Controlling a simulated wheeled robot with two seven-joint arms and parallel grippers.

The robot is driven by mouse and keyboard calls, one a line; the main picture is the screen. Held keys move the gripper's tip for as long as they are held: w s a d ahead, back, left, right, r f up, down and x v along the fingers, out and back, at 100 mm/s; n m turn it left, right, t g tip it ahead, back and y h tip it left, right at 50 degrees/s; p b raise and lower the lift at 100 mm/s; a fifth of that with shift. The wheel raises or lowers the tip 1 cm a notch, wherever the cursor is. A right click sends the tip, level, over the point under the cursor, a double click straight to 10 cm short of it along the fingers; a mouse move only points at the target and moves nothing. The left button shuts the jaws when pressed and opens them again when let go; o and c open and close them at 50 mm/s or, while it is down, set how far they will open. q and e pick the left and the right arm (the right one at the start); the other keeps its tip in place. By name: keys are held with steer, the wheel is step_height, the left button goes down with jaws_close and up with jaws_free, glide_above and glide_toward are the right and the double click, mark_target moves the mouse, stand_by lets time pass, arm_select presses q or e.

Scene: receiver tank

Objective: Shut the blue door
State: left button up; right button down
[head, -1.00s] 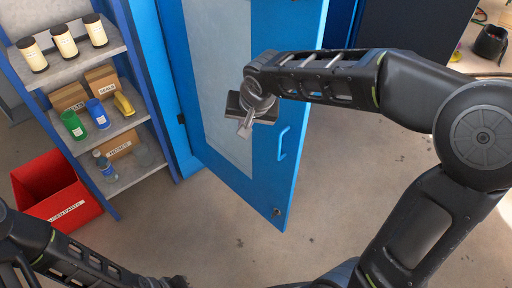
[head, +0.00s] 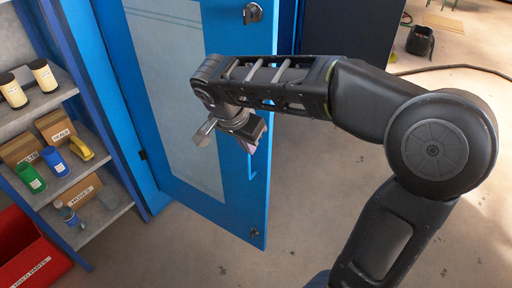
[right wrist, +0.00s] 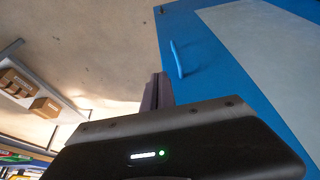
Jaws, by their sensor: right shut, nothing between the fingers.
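The blue door (head: 232,60) stands open, angled out from the blue frame, with a pale grey panel in it. Its blue handle (head: 251,168) is near the free edge, on the right. My right gripper (head: 250,147) is in front of the door at the handle's upper end and partly covers it. In the right wrist view the shut, empty fingers (right wrist: 157,90) are just left of the handle (right wrist: 177,58), over the door's edge. Whether they touch is unclear. My left gripper is out of view.
A grey shelf unit (head: 88,233) with several cups, boxes and bottles stands left of the door. A red bin (head: 32,262) is on the floor at lower left. A dark panel (head: 345,35) stands behind.

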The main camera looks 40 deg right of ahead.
mark_target(264, 151)
steer(key=d+f, duration=0.2)
steer(key=f, duration=0.1)
steer(key=w+d+f, duration=0.1)
steer(key=d+f, duration=0.1)
steer(key=f, duration=0.1)
steer(key=w+d+f+p, duration=0.1)
steer(key=d+f, duration=0.1)
steer(key=shift+w+f, duration=0.2)
steer(key=shift+f, duration=0.2)
steer(key=shift+w+d, duration=0.25)
steer(key=shift+d, duration=0.25)
